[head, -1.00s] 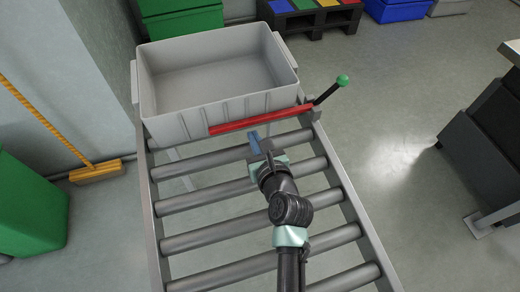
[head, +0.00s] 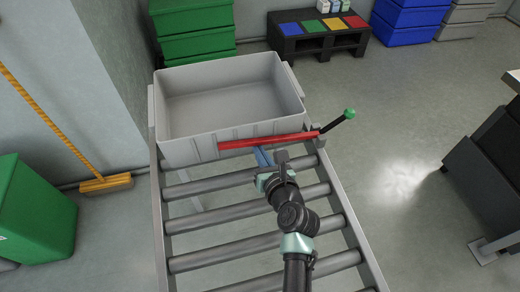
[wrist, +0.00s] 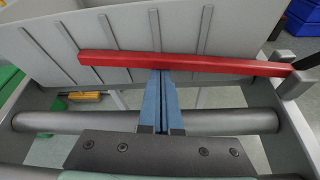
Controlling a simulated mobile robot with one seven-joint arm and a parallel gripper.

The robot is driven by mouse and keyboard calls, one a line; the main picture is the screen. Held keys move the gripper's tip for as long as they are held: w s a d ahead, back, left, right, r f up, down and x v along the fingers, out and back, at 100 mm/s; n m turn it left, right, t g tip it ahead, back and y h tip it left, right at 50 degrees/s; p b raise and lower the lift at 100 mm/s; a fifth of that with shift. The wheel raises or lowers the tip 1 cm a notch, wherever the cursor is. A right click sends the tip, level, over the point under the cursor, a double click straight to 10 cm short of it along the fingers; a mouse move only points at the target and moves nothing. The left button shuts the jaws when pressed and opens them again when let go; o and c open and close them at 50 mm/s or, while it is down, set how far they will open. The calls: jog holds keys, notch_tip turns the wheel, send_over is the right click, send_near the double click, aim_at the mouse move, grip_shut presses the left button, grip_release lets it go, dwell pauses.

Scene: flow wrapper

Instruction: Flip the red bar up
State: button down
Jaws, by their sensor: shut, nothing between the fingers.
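The red bar (head: 268,142) lies nearly level across the near face of the grey tote, low over the conveyor's end. At its right end a black lever with a green knob (head: 349,114) sticks up and to the right. The bar also spans the wrist view (wrist: 180,63). My gripper (head: 260,153) is shut and empty, its blue fingers pointing at the bar's underside near the middle. In the wrist view the shut fingertips (wrist: 161,72) appear just at or under the bar's lower edge; I cannot tell whether they touch it.
The empty grey tote (head: 165,112) sits on the roller conveyor (head: 235,228) behind the bar. Green crates (head: 195,30) stand behind it, a green bin (head: 35,210) and a broom (head: 105,183) at left.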

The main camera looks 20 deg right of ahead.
aim_at(258, 134)
jog(key=r+p, duration=0.2)
jog(key=r, duration=0.1)
jog(key=shift+d+m, duration=0.2)
jog(key=shift+m, duration=0.2)
jog(key=shift+d+r+p, duration=0.2)
jog(key=shift+r+p, duration=0.4)
jog(key=shift+p, duration=0.55)
